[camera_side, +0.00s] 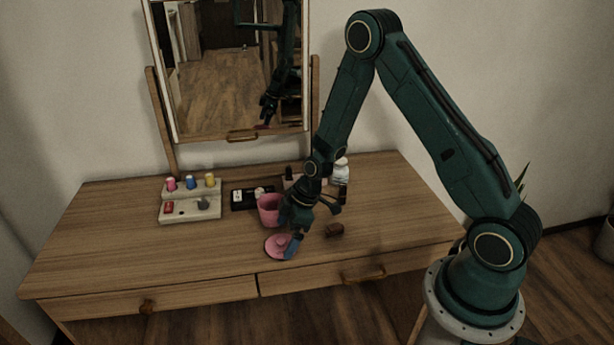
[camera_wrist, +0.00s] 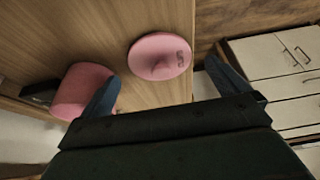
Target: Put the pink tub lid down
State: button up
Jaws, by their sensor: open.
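The pink tub lid (camera_side: 275,246) lies flat on the wooden dresser top near its front edge. In the wrist view the round lid (camera_wrist: 160,55) shows a small knob and some dark marks. The pink tub (camera_side: 268,209) stands on the dresser just behind the lid, and it also shows in the wrist view (camera_wrist: 82,90). My gripper (camera_side: 292,235) is at the lid in the side view. In the wrist view my gripper (camera_wrist: 165,85) has its fingers spread wide, with the lid beyond them and nothing held between them.
The front left of the top (camera_side: 110,250) is clear.

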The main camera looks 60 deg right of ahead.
jog(key=v, duration=1)
jog(key=shift+r, duration=0.1)
dwell(0.5)
jog(key=s+a+r+m+h, duration=0.15)
jog(key=s+r, duration=0.25)
jog(key=r, duration=0.4)
jog(key=s+a+r+m+h, duration=0.15)
jog(key=s+r, duration=0.25)
jog(key=r, duration=0.4)
jog(key=s+a+r+m+t, duration=0.1)
jog(key=s+r+m, duration=0.2)
jog(key=s, duration=0.4)
jog(key=s+a+r+m+t, duration=0.1)
jog(key=s+r+m, duration=0.2)
jog(key=s, duration=0.4)
jog(key=shift+v, duration=0.8)
